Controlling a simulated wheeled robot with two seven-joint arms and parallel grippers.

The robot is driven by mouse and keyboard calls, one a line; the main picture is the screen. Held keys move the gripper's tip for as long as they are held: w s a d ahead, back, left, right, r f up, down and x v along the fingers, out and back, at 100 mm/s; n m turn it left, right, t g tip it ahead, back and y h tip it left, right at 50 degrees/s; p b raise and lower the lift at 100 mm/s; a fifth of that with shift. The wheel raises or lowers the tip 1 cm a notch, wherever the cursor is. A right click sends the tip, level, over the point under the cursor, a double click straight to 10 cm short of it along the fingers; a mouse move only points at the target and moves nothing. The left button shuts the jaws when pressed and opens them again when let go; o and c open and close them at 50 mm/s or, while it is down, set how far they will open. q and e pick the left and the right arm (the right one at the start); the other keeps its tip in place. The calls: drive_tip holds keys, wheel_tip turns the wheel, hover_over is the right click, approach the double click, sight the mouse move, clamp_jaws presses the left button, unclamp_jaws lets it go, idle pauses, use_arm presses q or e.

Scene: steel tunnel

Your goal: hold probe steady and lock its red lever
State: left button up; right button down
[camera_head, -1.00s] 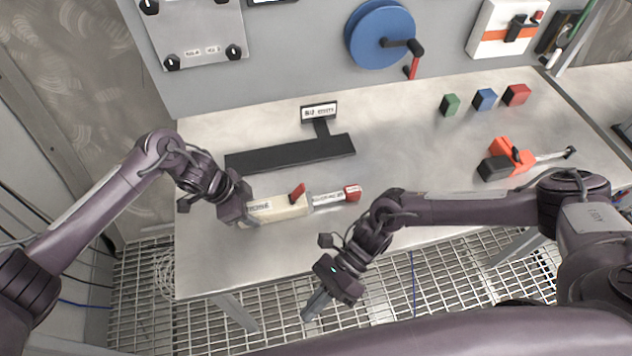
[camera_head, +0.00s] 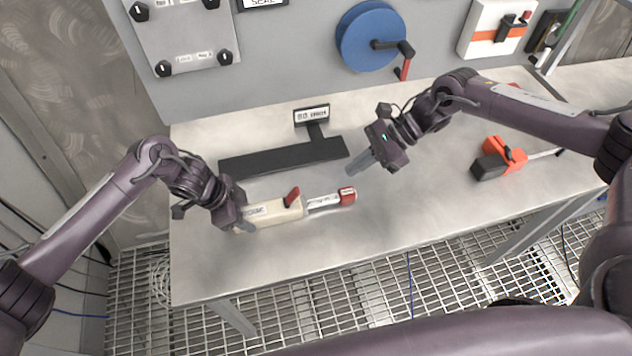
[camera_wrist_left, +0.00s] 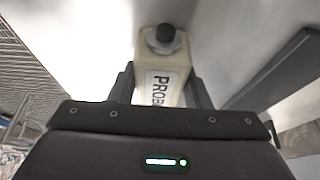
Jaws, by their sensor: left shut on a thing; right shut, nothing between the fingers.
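The probe (camera_head: 266,212) is a cream body with a label, a clear tube and a red cap (camera_head: 347,195) at its right end. Its red lever (camera_head: 292,198) stands up, tilted, from the top of the body. My left gripper (camera_head: 240,214) is shut on the probe's left end; the left wrist view also shows the probe (camera_wrist_left: 162,85) between the fingers. My right gripper (camera_head: 357,168) is shut and empty above the table, up and right of the red cap and apart from the probe.
A black T-shaped stand (camera_head: 283,156) with a label lies behind the probe. An orange and black tool (camera_head: 498,158) lies at the right, partly below my right arm. A blue wheel (camera_head: 370,36) with a crank is on the back panel. The front of the table is clear.

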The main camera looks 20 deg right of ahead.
sight(294, 191)
use_arm(q)
drive_tip(key=shift+f, duration=0.1)
use_arm(e)
drive_tip(key=x, duration=1)
drive_tip(key=shift+a+f, duration=0.1)
drive_tip(key=shift+a, duration=0.1)
drive_tip(key=shift+a+r, duration=0.9)
drive_tip(key=shift+a, duration=0.1)
drive_tip(key=shift+a+r, duration=0.4)
drive_tip(key=shift+a, duration=0.05)
drive_tip(key=shift+a+r+h, duration=0.45)
drive_tip(key=shift+h, duration=0.45)
drive_tip(key=shift+a+r+h, duration=0.3)
drive_tip(key=shift+r+h, duration=0.05)
drive_tip(key=shift+h, duration=0.15)
drive_tip(key=shift+a+r, duration=0.3)
drive_tip(key=shift+a, duration=0.25)
drive_tip(key=shift+a+r, duration=0.3)
drive_tip(key=shift+a, duration=0.3)
drive_tip(key=shift+r, duration=0.15)
